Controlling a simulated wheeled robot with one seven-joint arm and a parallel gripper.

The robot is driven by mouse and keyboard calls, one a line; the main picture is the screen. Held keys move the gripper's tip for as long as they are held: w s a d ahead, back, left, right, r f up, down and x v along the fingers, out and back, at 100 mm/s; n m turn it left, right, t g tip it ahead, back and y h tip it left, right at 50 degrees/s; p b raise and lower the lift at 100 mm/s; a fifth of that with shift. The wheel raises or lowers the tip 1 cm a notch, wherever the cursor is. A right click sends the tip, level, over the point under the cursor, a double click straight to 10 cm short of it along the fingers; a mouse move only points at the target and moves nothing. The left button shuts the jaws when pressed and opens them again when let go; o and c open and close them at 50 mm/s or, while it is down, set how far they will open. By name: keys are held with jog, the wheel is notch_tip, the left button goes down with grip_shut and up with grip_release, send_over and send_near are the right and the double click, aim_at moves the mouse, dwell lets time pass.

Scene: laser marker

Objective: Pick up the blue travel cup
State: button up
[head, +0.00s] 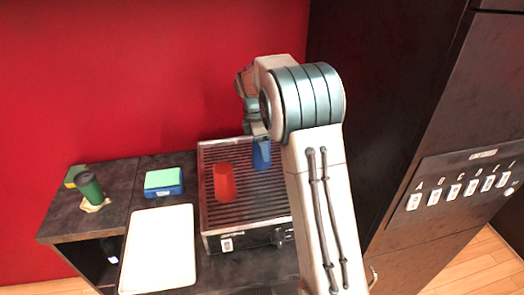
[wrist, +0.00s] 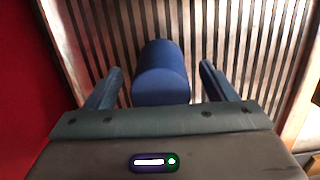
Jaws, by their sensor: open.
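The blue travel cup (head: 261,154) stands on the slatted bed of the laser marker (head: 246,215), partly hidden by my arm in the head view. In the wrist view the blue cup (wrist: 160,72) lies between the two fingers of my gripper (wrist: 162,82). The fingers are apart, with a visible gap on each side of the cup. In the head view my gripper (head: 258,130) is just above the cup, largely hidden by my arm.
A red cup (head: 224,182) is left of the blue cup on the same bed. A white tray (head: 158,250), a blue box with a green top (head: 163,182) and a dark green cup (head: 90,188) are further left. A dark cabinet (head: 440,150) stands at right.

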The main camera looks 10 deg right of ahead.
jog(key=c, duration=1.2)
jog(key=shift+o, duration=0.2)
